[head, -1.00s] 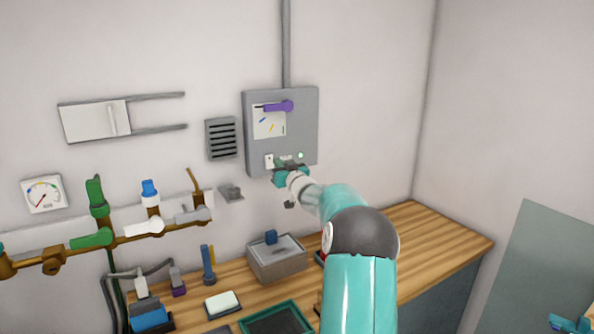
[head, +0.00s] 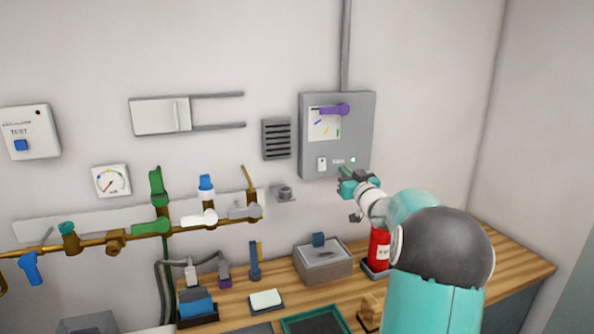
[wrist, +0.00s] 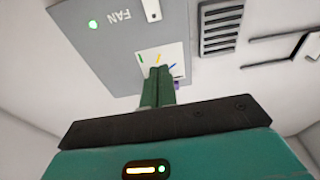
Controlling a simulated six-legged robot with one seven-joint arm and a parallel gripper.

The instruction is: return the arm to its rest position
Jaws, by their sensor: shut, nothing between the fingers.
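My gripper (head: 346,175) is at the lower right of the grey wall box (head: 365,120), just in front of it in the head view. Its dark green fingers (wrist: 157,86) are together and hold nothing in the wrist view. The box has a white panel with a purple lever (head: 335,109) that lies roughly level, a small white switch (head: 322,163) and a lit green lamp (head: 352,160). In the wrist view the box (wrist: 100,35) appears upside down with the word FAN, and the fingers hide part of its panel. My teal arm reaches up from the lower right.
A wooden bench (head: 510,264) below holds a red cylinder (head: 379,250), a lidded grey box (head: 325,266) and a green-rimmed tray (head: 345,322). Brass pipes with valves (head: 115,242) run along the wall at left. A vent (head: 277,139) is left of the wall box. The wall to the right is clear.

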